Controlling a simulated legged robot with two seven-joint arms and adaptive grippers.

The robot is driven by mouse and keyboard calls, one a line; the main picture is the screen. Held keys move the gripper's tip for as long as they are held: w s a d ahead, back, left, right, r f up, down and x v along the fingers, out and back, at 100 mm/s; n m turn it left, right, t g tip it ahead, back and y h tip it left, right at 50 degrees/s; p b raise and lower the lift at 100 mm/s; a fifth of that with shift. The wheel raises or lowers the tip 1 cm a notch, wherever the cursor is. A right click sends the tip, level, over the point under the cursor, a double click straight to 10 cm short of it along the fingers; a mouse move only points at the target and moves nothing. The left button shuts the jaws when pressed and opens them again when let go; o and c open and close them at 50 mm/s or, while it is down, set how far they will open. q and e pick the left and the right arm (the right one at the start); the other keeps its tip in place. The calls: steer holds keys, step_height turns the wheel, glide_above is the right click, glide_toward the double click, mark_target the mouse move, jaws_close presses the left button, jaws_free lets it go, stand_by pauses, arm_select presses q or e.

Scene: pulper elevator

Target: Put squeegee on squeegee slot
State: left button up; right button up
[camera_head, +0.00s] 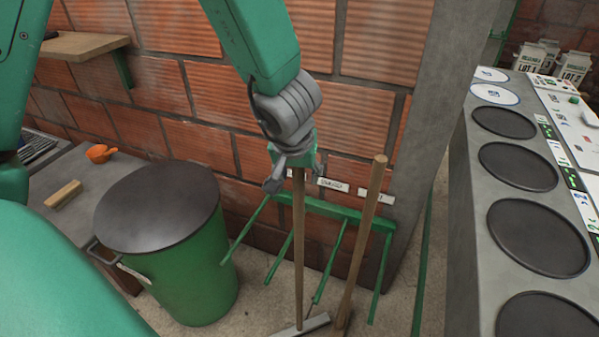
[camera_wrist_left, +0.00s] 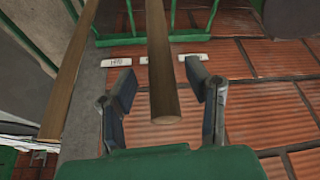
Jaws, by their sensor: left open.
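The squeegee (camera_head: 299,245) stands nearly upright, its wooden handle rising from a flat head (camera_head: 303,325) on the floor. In the head view its handle passes between two prongs of the green wall rack (camera_head: 330,208). My left gripper (camera_head: 287,178) is at the top of the handle, below the wall labels' level or near it. In the left wrist view my left gripper (camera_wrist_left: 160,85) is open, with the handle (camera_wrist_left: 162,70) between its fingers and a gap on both sides. My right gripper is not in view.
A second wooden pole (camera_head: 364,230) leans at the rack, right of the squeegee. A green bin (camera_head: 185,260) with a dark lid stands left. A counter (camera_head: 463,200) with round black plates runs along the right. A brick wall (camera_head: 375,45) is behind.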

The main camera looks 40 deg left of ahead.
arm_select(q)
steer(key=p+v, duration=0.5)
steer(key=v, duration=0.4)
steer(key=s+a+f+m+g+y, duration=0.1)
steer(key=s+a+f+m, duration=0.1)
steer(key=s+f, duration=0.5)
steer(key=s+a+f+m+g, duration=0.1)
steer(key=s+a+f+m, duration=0.15)
steer(key=f, duration=0.85)
steer(key=s+d+f+m+g+h, duration=0.1)
steer(key=s+d+f, duration=0.3)
steer(key=s+f, duration=0.4)
steer(key=s+h, duration=0.1)
steer(key=s, duration=0.2)
steer(key=shift+d+h, duration=0.35)
steer(key=shift+h, duration=0.05)
steer(key=shift+f, duration=0.1)
